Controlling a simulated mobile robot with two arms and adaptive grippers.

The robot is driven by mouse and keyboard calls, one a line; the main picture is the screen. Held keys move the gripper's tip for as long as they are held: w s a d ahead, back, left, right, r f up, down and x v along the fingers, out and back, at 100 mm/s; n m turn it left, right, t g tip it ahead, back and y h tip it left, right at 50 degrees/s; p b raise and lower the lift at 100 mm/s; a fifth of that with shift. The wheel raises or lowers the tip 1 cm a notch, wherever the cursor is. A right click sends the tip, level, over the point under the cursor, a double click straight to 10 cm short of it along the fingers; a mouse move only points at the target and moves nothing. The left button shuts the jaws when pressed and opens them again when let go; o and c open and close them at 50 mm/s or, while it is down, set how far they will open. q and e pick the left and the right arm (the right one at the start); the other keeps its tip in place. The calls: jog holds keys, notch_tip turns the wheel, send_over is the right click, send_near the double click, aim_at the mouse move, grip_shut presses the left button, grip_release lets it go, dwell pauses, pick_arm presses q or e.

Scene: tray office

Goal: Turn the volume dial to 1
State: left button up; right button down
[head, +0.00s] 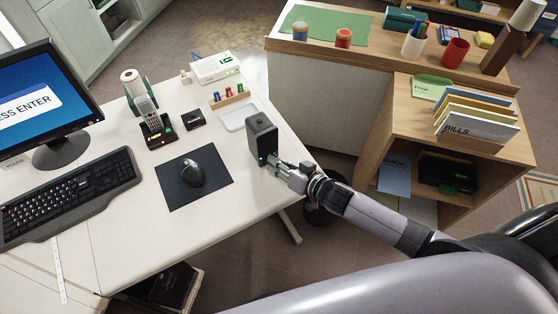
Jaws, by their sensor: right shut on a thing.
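A dark grey speaker-like box (262,137) stands upright near the right edge of the white desk (240,205). My right gripper (276,164) comes in from the right and its fingertips are at the lower right side of the box. The gripper looks shut at the spot where the volume dial would sit. The dial itself is hidden by the fingers, and no number or mark on it can be read. My left gripper is not in view.
Left of the box are a white tray (232,122), a mouse (191,175) on a dark mat, a phone (149,115), a keyboard (65,196) and a monitor (35,95). A wooden shelf unit (400,140) stands to the right, across a floor gap.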

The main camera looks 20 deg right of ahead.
jog(key=shift+a+r+n+h+p, duration=0.1)
jog(key=shift+r+n+h+p, duration=0.2)
jog(key=shift+n+p, duration=0.3)
jog(key=shift+a+f+n+h+p, duration=0.1)
jog(key=shift+n+h+p, duration=0.3)
jog(key=shift+n, duration=0.1)
jog(key=shift+a+n+h, duration=0.1)
jog(key=shift+n+h, duration=0.4)
jog(key=shift+f+n+t+h, duration=0.1)
jog(key=shift+n+t+h, duration=0.2)
jog(key=shift+n+h, duration=0.3)
jog(key=c, duration=1.5)
grip_release()
jog(key=shift+s, duration=0.1)
